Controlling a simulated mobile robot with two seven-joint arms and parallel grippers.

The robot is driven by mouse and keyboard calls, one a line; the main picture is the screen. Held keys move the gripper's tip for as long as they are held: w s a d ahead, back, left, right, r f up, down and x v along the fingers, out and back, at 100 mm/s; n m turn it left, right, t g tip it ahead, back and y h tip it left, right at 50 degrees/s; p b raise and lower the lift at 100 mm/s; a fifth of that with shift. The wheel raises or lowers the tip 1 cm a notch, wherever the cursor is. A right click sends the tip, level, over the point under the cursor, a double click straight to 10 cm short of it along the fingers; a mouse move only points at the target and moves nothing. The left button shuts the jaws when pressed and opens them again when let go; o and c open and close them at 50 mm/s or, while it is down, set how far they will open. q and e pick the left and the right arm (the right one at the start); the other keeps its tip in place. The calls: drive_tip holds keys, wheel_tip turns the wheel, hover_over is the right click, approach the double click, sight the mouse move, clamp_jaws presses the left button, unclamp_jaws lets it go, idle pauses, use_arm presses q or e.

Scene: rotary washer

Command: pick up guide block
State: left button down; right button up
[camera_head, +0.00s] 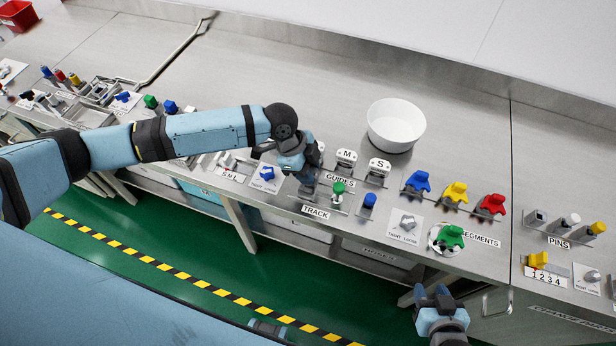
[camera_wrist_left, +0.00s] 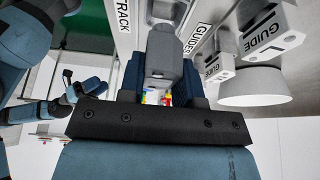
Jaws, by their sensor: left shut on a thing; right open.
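My left gripper (camera_head: 306,180) reaches over the bench at the guides row. In the left wrist view its dark blue fingers (camera_wrist_left: 162,80) are shut on a grey guide block (camera_wrist_left: 163,48). This block is mostly hidden by the gripper in the head view. Two more pale guide blocks stand to the right, one marked M (camera_head: 347,157) and one marked S (camera_head: 379,168). They also show in the left wrist view, one nearer (camera_wrist_left: 268,32) and one smaller (camera_wrist_left: 219,68). My right gripper (camera_head: 434,292) is open and empty in front of the bench edge.
A white bowl (camera_head: 396,125) stands behind the guides. A green knob (camera_head: 338,187) and a blue knob (camera_head: 369,201) are close to the left gripper on the track. The rear bench is largely clear.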

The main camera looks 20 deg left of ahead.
use_arm(q)
wheel_tip(320, 180, up, 16)
drive_tip(key=b, duration=0.1)
use_arm(e)
drive_tip(key=shift+a+f, duration=0.2)
drive_tip(key=shift+f, duration=0.5)
